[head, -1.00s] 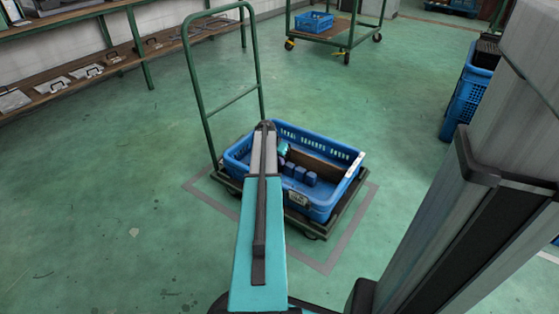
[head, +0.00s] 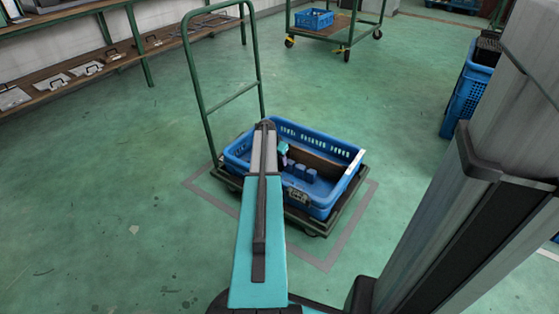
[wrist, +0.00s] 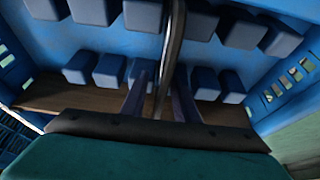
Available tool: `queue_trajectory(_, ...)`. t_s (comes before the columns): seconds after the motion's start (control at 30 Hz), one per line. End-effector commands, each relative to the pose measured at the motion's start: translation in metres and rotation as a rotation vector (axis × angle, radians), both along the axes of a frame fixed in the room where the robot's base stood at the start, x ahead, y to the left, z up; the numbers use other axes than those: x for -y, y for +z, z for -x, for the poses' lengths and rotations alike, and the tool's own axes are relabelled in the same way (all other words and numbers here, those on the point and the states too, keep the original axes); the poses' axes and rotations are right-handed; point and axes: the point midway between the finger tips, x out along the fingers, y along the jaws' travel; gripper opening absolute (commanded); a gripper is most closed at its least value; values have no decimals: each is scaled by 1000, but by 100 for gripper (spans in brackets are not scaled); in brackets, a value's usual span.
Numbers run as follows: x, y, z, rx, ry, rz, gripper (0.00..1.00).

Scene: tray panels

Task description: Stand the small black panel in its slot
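The small black panel (wrist: 171,45) shows nearly edge-on in the wrist view as a thin dark strip with a lighter edge. My gripper (wrist: 162,78) reaches down into the crate, with one finger on each side of the panel. A gap shows between the left finger and the panel; the right finger is close to it, and I cannot tell whether they touch. The panel's lower end is partly hidden near my gripper. In the head view my arm hides the panel.
Several blue blocks (wrist: 109,70) line both sides of the panel. The crate rests on a trolley with a green handle (head: 188,75). Stacked blue crates (head: 467,90) stand at right. Open green floor surrounds the trolley.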

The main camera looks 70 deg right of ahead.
Motion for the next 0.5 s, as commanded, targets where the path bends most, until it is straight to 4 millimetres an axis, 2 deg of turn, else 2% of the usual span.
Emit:
queue_trajectory(0.27, -1, 2, 0, -1, 0, -1, 28)
queue_trajectory(0.5, -9, 23, -2, 0, 0, 0, 28)
